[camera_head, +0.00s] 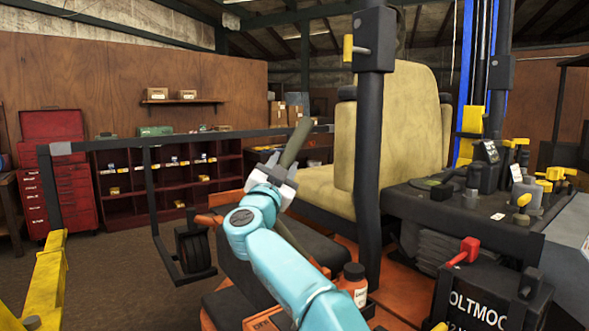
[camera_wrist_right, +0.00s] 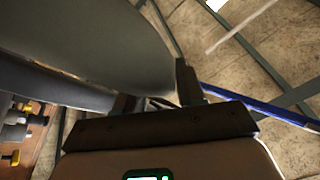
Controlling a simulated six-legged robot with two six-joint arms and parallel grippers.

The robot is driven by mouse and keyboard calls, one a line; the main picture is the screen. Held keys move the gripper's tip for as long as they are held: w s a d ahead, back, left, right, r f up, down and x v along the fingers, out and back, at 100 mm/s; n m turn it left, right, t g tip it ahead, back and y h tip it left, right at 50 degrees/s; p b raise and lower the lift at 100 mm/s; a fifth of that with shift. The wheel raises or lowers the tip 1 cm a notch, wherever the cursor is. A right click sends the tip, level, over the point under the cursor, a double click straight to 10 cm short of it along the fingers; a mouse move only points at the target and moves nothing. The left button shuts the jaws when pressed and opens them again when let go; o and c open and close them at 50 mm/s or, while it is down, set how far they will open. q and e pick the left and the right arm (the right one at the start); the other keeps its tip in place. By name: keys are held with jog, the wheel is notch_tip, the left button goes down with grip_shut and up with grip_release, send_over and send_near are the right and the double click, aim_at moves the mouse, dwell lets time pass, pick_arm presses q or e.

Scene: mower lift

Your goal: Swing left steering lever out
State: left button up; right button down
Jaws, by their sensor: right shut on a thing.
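The left steering lever (camera_head: 297,143) is a dark olive-grey bar, tilted with its top toward the right, in front of the tan seat (camera_head: 400,135). My right gripper (camera_head: 277,175) is shut on it below its upper end. A thin grey bar shows below the gripper, partly hidden by my teal arm. In the right wrist view the lever (camera_wrist_right: 95,40) is a large grey shape filling the upper left, close to my right gripper's fingers (camera_wrist_right: 160,98). My left gripper is in neither view.
A black roll-bar post (camera_head: 368,160) stands just right of the lever. A black bar frame (camera_head: 150,190) stands to its left, and yellow framework (camera_head: 47,285) at lower left. Open floor lies at left.

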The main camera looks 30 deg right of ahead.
jog(key=shift+w+a+f, duration=0.15)
jog(key=shift+f, duration=0.1)
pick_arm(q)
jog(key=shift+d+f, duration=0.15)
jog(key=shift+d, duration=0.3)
